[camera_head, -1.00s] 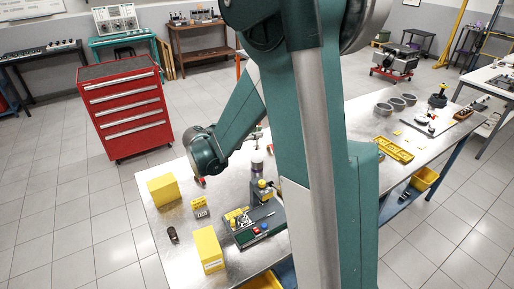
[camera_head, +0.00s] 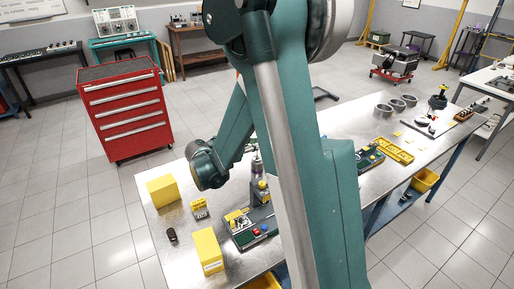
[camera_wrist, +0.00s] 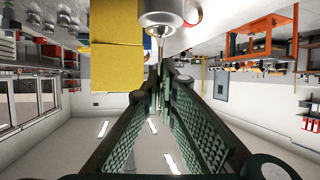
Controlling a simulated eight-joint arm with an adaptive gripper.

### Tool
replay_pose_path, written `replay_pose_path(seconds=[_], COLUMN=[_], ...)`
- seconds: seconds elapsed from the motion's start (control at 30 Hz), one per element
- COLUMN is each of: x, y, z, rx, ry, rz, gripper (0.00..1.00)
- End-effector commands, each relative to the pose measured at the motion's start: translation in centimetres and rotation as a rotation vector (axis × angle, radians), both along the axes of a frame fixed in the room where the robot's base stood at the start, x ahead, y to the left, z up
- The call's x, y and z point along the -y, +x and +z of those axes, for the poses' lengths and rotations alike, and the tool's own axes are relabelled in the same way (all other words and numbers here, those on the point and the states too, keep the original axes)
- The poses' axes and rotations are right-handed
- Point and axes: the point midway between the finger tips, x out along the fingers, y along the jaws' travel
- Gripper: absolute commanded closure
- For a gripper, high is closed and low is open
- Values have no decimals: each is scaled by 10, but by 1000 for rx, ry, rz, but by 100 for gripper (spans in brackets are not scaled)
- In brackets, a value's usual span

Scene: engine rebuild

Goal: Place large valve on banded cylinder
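In the wrist view, my gripper (camera_wrist: 165,85) has its two green-padded fingers converged at the tips. They are closed on the thin stem of a shiny metal valve (camera_wrist: 165,20), whose wide silver head is at the top edge of the picture. In the head view, a small upright cylinder (camera_head: 257,166), apparently the banded one, stands on the metal table (camera_head: 160,222) behind the tool fixture. It is partly covered, and its bands are unclear. My fingers are hidden by my arm in that view, so I cannot tell their distance from the cylinder.
Yellow boxes (camera_head: 162,191) (camera_head: 207,252) stand on the table's left part, with a small yellow block rack (camera_head: 199,208) and a dark part (camera_head: 172,235) between. A fixture (camera_head: 247,228) lies right of them. Grey rings (camera_head: 397,106) and a yellow tray (camera_head: 394,150) lie farther right.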

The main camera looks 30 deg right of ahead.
Motion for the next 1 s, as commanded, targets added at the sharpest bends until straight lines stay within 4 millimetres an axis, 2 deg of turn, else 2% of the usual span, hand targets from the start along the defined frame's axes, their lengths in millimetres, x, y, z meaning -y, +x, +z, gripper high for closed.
replay_pose_path(seconds=[0.57, 0.6, 0.7, 1.0], x=[0, 0, 0, 0], y=[0, 0, 0, 0], z=[-10, -9, -9, -8], rx=[0, 0, 0, 0], ry=[0, 0, 0, 0], rz=[0, 0, 0, 0], gripper=[100, 93, 82, 82])
